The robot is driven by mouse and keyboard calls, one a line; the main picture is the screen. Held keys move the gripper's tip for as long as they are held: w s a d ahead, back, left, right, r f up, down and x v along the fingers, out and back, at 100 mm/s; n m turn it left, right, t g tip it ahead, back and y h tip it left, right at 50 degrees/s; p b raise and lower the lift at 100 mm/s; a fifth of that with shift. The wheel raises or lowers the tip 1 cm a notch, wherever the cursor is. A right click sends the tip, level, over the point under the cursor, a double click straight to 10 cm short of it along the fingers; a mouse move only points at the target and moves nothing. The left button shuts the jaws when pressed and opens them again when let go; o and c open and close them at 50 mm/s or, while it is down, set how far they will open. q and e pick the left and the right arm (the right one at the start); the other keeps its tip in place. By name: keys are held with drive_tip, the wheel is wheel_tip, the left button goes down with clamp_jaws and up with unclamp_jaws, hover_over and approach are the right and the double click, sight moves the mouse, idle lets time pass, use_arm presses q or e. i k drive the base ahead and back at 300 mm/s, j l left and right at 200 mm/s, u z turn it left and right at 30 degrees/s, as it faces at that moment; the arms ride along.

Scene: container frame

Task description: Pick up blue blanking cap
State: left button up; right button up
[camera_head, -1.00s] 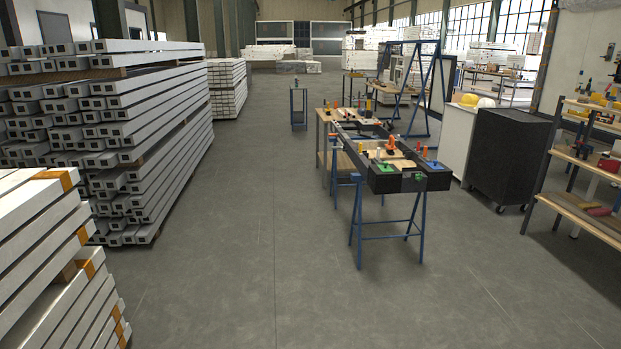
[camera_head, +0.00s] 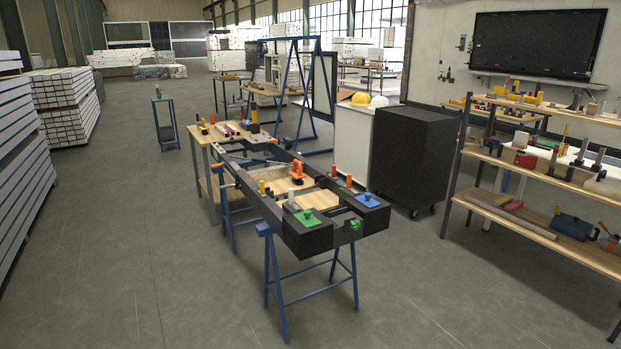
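The blue blanking cap (camera_head: 368,200) is a flat blue square with a small knob. It lies on top of the near right corner block of the black container frame (camera_head: 372,218), which rests on blue trestles. A similar green cap (camera_head: 307,219) lies on the near left corner block, and another green piece (camera_head: 355,225) is on the frame's near side. Neither of my grippers is in view.
A blue trestle (camera_head: 277,290) stands under the frame's near end. A black cabinet (camera_head: 410,155) on wheels stands behind right. A wooden shelf unit (camera_head: 540,175) with tools lines the right. White profile stacks (camera_head: 22,160) are at left. The floor in front is clear.

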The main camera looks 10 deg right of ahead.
sight(366, 200)
drive_tip(key=i+l+z, duration=0.15)
drive_tip(key=i+z, duration=0.2)
drive_tip(key=i, duration=0.3)
drive_tip(key=i+z, duration=0.4)
drive_tip(key=i, duration=0.25)
drive_tip(key=i+l+u, duration=0.35)
drive_tip(key=i+u, duration=0.15)
drive_tip(key=i+l+u, duration=0.45)
drive_tip(key=i+l, duration=0.2)
drive_tip(key=i+l+u, duration=0.5)
drive_tip(key=l, duration=0.25)
